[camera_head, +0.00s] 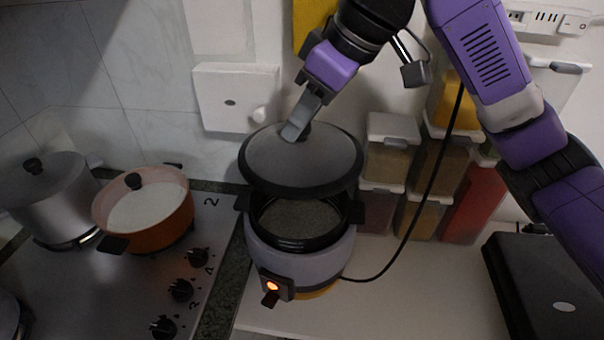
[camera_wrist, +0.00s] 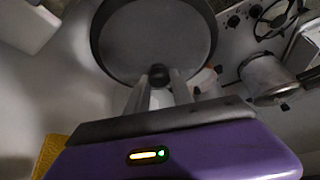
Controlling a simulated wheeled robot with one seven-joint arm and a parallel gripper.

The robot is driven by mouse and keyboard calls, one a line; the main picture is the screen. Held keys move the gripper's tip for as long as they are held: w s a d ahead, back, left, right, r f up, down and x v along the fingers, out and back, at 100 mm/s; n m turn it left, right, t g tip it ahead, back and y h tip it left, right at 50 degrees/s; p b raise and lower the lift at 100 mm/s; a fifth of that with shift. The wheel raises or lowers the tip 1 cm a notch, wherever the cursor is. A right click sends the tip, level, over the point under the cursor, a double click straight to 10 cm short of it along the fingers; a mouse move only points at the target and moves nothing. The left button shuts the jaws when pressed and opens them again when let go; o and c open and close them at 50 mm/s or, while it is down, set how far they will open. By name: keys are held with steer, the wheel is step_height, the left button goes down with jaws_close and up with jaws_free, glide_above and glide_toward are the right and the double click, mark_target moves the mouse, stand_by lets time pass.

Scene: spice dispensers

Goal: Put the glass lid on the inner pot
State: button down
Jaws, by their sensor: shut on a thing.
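The glass lid (camera_head: 300,165) is round and grey with a dark rim and a dark knob. My gripper (camera_head: 297,130) is shut on the lid's knob, which also shows between the fingers in the wrist view (camera_wrist: 158,76). The lid is held above the rear part of the inner pot (camera_head: 297,240), tilted in the head view. The inner pot is dark, holds grainy contents, and sits in the grey rice cooker (camera_head: 330,255). The front of the pot's opening is uncovered; its back is hidden by the lid. The cooker's orange light is lit.
An orange pot (camera_head: 165,222) and a steel pot (camera_head: 62,215) stand on the stove (camera_head: 150,285) at left. Spice dispensers (camera_head: 387,165) line the wall behind and right of the cooker. A black cable (camera_head: 408,232) runs from the cooker up past the dispensers. A black appliance (camera_head: 545,280) is at right; the counter between is clear.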

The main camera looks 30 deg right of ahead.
mark_target(323, 146)
step_height(323, 146, down, 11)
steer(key=c, duration=1.1)
jaws_free()
steer(key=shift+s, duration=0.15)
steer(key=v, duration=1.2)
steer(key=shift+w+r, duration=0.2)
steer(key=shift+a, duration=0.1)
